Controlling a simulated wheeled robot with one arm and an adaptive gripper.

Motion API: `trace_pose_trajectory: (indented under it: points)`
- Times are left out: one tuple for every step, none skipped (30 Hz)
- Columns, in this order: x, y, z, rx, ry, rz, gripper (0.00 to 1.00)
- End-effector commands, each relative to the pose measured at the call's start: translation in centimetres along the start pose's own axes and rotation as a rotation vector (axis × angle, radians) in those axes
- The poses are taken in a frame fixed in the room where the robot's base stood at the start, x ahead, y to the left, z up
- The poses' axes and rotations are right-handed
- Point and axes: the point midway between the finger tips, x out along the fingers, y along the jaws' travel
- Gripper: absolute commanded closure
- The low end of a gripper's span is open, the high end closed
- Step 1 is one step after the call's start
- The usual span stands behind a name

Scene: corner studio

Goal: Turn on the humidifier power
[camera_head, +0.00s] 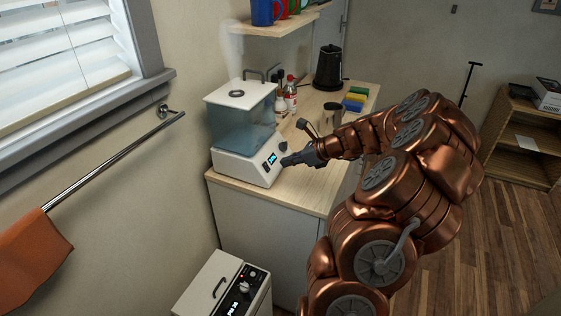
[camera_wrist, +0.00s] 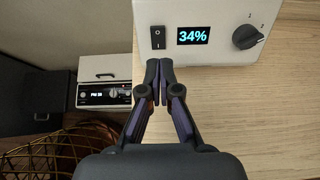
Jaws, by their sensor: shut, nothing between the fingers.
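The humidifier (camera_head: 240,165) stands on the wooden counter, with a white base, a clear bluish water tank and a white lid. Pale mist rises from its top. In the wrist view its white front panel (camera_wrist: 210,14) carries a black rocker switch (camera_wrist: 158,37), a lit display (camera_wrist: 193,36) reading 34%, and a dark knob (camera_wrist: 247,37) marked 1 and 2. My gripper (camera_wrist: 159,68) is shut and empty, its fingertips just below the switch in the picture. I cannot tell whether they touch the panel.
Bottles (camera_head: 290,94), a black kettle (camera_head: 328,68) and coloured sponges (camera_head: 355,97) stand farther back on the counter. A white box with a display (camera_head: 225,290) stands lower, beside the cabinet.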

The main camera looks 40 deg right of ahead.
Motion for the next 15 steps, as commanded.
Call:
trace_pose_trajectory:
  points:
    - [-0.6, 0.0, -0.4, -0.001, 0.001, 0.000, 1.00]
    - [-1.0, 0.1, -0.4, -0.001, 0.001, 0.002, 1.00]
    - [-1.7, 0.1, -0.5, -0.001, 0.000, 0.002, 1.00]
    - [-2.2, 0.1, -0.6, -0.001, 0.000, 0.001, 1.00]
    - [-2.7, 0.1, -0.6, -0.001, 0.000, 0.001, 1.00]
    - [-3.4, 0.1, -0.7, -0.002, 0.000, 0.001, 1.00]
    - [-3.9, 0.1, -0.7, -0.002, 0.000, 0.002, 1.00]
    - [-4.5, 0.1, -0.7, -0.003, -0.001, 0.003, 1.00]
    - [-5.1, 0.1, -0.8, -0.003, -0.001, 0.003, 1.00]
    - [-5.6, 0.1, -0.8, -0.003, 0.000, 0.002, 1.00]
    - [-6.0, 0.1, -0.9, -0.003, 0.001, 0.001, 1.00]
    - [-6.5, 0.1, -0.9, -0.004, 0.001, 0.001, 1.00]
    - [-6.9, 0.1, -1.0, -0.004, 0.001, 0.001, 1.00]
    - [-7.2, 0.1, -1.0, -0.003, 0.001, 0.002, 1.00]
    - [-7.6, 0.1, -1.0, -0.003, 0.000, 0.003, 1.00]
